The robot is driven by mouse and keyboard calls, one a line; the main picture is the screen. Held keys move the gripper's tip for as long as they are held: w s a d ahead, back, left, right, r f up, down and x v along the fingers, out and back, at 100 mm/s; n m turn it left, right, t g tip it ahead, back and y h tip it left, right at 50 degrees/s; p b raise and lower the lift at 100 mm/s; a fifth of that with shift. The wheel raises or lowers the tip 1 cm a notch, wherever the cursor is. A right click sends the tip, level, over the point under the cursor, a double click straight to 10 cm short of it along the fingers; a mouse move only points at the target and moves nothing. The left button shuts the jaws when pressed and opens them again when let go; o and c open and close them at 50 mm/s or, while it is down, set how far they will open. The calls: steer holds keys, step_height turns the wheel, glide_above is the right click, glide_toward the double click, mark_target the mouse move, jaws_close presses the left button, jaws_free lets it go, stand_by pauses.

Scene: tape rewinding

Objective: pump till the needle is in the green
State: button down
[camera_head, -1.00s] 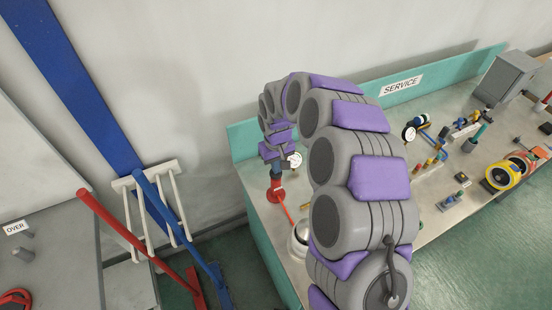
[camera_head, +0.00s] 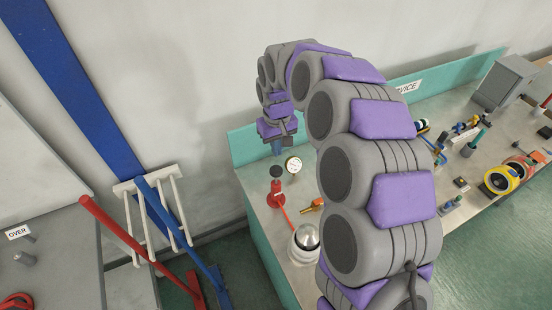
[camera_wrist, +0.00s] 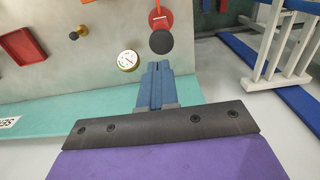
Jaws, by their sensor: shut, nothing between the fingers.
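The red hand pump (camera_head: 274,198) stands near the bench's left end, its dark knob (camera_head: 276,171) up on top. The knob also shows in the wrist view (camera_wrist: 161,42), just beyond my fingertips. The round white gauge (camera_head: 293,166) with a brass rim stands beside the pump and shows left of my fingers in the wrist view (camera_wrist: 128,60). My gripper (camera_head: 277,150) is shut and empty, behind the pump toward the wall. Its blue fingers (camera_wrist: 158,66) appear apart from the knob.
A silver dome (camera_head: 304,240) and a brass fitting (camera_head: 313,206) sit nearby on the bench. A teal backboard (camera_head: 238,143) runs along the wall. My arm hides the bench's middle.

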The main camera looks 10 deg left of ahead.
step_height(320, 180, up, 6)
glide_above(276, 169)
steer(key=shift+f, duration=0.15)
steer(key=shift+f, duration=0.1)
stand_by(1.0)
steer(key=b, duration=0.2)
steer(key=shift+a+b, duration=0.1)
steer(key=shift+b, duration=0.25)
steer(key=shift+r+b, duration=0.25)
steer(key=shift+b, duration=0.1)
steer(key=shift+r, duration=0.3)
steer(key=shift+s, duration=0.1)
step_height(276, 169, down, 14)
steer(key=b, duration=0.3)
